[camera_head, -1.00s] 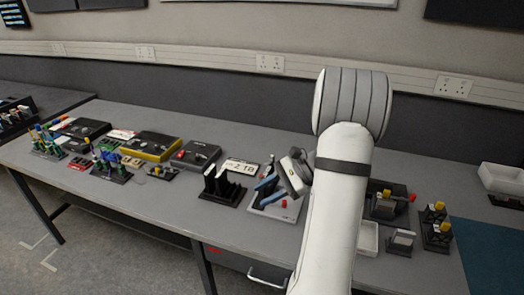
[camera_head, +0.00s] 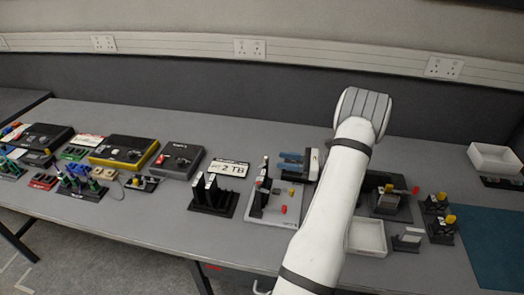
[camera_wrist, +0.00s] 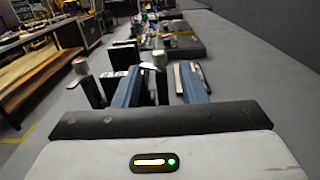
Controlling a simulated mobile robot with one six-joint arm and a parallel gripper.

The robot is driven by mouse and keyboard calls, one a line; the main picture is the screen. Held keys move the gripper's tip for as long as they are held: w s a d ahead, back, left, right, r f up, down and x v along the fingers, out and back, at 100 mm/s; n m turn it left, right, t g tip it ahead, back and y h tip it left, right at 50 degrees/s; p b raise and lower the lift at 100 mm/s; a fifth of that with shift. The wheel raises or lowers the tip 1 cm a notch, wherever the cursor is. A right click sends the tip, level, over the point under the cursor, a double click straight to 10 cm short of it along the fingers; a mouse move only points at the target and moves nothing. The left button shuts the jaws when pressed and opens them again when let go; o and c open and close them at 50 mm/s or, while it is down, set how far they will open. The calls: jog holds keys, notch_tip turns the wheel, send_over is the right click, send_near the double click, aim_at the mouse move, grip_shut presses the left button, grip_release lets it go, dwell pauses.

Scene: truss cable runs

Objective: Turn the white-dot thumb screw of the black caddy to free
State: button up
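My gripper (camera_head: 282,160) is above the grey tray, its two blue fingers pointing left. In the wrist view the fingers (camera_wrist: 160,85) stand apart with nothing clearly held between them. A dark upright piece with a pale top (camera_head: 262,183) stands on the left of the grey tray, left of my fingertips. It may be the black caddy, but I cannot tell for sure. In the wrist view a pale round knob (camera_wrist: 159,59) shows beyond the fingers, on or near dark uprights. No white dot can be made out on any screw.
The grey tray (camera_head: 258,215) also carries a red knob (camera_head: 284,209) and a yellow one (camera_head: 291,191). A white bin (camera_head: 367,240) and yellow-knobbed black fixtures (camera_head: 440,228) lie right.

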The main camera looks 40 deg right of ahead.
aim_at(266, 157)
jog(key=p+x, duration=0.1)
jog(key=x, duration=0.6)
jog(key=shift+a+r+p, duration=0.1)
jog(key=shift+r+p, duration=0.05)
jog(key=shift+p, duration=0.2)
grip_shut()
